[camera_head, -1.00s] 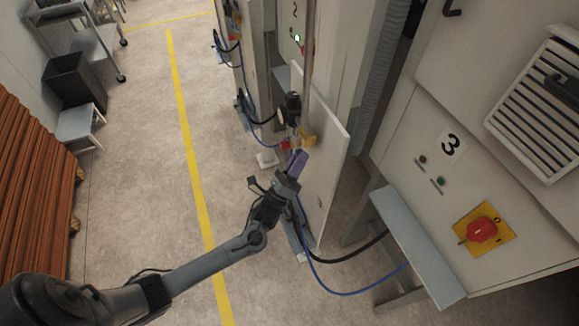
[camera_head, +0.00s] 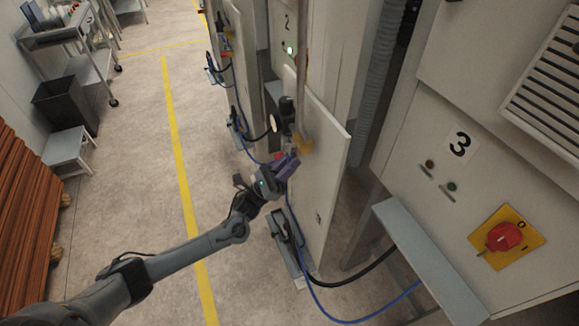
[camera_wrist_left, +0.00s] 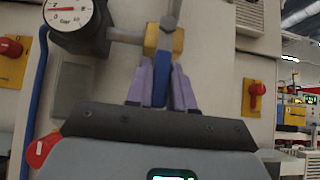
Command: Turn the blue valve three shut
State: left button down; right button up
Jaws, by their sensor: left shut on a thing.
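The valve's blue handle (camera_wrist_left: 161,78) is upright between the purple fingers of my left gripper in the left wrist view. The fingers are shut on it. Its yellow fitting (camera_wrist_left: 178,41) is just above and behind, joined to a grey pipe. In the head view my left gripper (camera_head: 287,166) is at the yellow fitting (camera_head: 303,145) beside a pale panel, and hides the blue handle. My right gripper is not in view.
A round pressure gauge (camera_wrist_left: 69,13) is left of the fitting. A red rotary switch (camera_head: 504,237) on a yellow plate is on cabinet 3. Blue and black hoses run along the floor by the panel (camera_head: 322,175). The aisle with its yellow line (camera_head: 185,190) is clear.

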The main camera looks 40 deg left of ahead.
pick_arm(q)
jog(key=shift+h, duration=0.3)
jog(key=c, duration=1.1)
grip_release()
jog(key=shift+o, duration=0.2)
jog(key=shift+a+f, duration=0.1)
jog(key=b+v, duration=0.2)
jog(key=v, duration=0.8)
jog(key=shift+s, duration=0.35)
jog(key=shift+a+f, duration=0.15)
